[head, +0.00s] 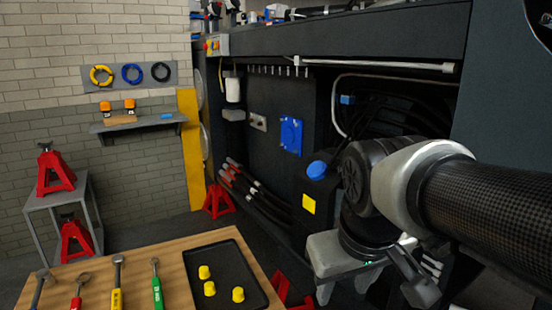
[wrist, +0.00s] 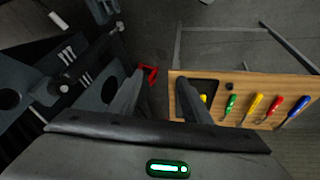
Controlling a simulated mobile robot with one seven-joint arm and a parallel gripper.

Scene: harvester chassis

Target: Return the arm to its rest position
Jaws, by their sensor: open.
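My arm (head: 480,205) reaches in from the right edge in the head view, in front of the dark chassis (head: 262,150). My gripper (head: 343,290) hangs below the wrist joint and points down, at the lower edge of that view. In the wrist view my gripper (wrist: 158,95) shows two dark fingers spread apart with nothing between them. The floor and a red stand (wrist: 148,73) lie beyond the fingers. The right finger covers part of the black tray on the wooden table.
The wooden table (head: 150,262) stands left of my gripper, with hand tools and a black tray (head: 230,285) holding yellow caps. Red jack stands (head: 217,202) stand on the floor. The chassis's open bay with hoses (head: 390,115) is behind my arm. A grey side stand (head: 60,200) is far left.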

